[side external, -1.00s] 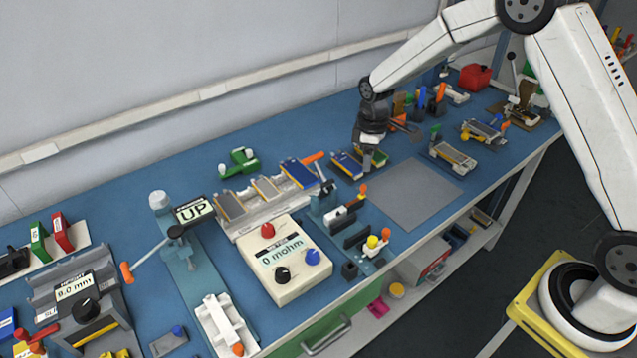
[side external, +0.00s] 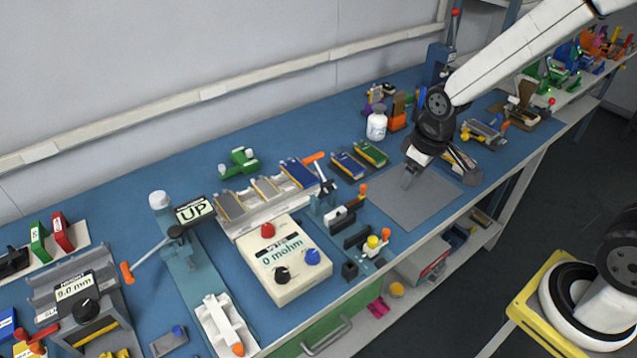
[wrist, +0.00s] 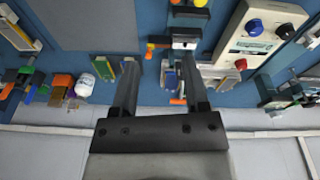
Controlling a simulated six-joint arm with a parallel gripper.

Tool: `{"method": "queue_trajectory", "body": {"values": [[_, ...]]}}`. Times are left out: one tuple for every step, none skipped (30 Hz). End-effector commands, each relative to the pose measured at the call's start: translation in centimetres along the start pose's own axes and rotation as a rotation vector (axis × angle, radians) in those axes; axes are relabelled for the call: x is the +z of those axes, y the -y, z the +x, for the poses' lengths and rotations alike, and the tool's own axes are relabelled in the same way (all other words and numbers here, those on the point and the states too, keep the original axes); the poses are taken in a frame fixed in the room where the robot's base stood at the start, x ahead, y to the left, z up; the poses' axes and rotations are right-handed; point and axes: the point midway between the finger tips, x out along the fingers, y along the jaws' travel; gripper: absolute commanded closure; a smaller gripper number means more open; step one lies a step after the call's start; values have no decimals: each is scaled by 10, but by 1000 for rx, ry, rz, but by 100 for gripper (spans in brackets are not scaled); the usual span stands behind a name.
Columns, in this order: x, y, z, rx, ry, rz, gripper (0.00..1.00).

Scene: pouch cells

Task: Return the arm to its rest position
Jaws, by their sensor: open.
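Part of the mat's back edge and a device behind my wrist are partly hidden by the arm.
A white bottle (side external: 376,125) and orange blocks (side external: 397,112) stand behind the cells. The white meter box (side external: 287,262) reads 0 mohm. The bench's front edge runs below the mat.

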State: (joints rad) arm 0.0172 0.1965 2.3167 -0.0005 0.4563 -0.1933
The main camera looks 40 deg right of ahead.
Motion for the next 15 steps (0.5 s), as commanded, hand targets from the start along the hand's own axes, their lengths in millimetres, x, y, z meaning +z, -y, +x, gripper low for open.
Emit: {"method": "queue_trajectory", "body": {"values": [[12, 4, -5, 1, -12, 29, 42], [18, 5, -6, 2, -19, 49, 42], [26, 8, -8, 2, -26, 73, 42], [31, 9, -10, 3, -33, 88, 42], [36, 10, -11, 3, -37, 104, 42], [42, 12, -12, 3, -42, 122, 42], [46, 13, -13, 3, -47, 134, 42], [49, 14, -13, 3, -51, 144, 42], [53, 15, -14, 3, -54, 156, 42], [55, 16, -14, 2, -55, 163, 42], [57, 16, -14, 2, -58, 168, 42], [59, 16, -14, 2, -59, 173, 42], [60, 17, -14, 2, -60, 176, 42], [60, 17, -14, 2, -60, 178, 42], [60, 17, -14, 2, -60, 179, 42]]}}
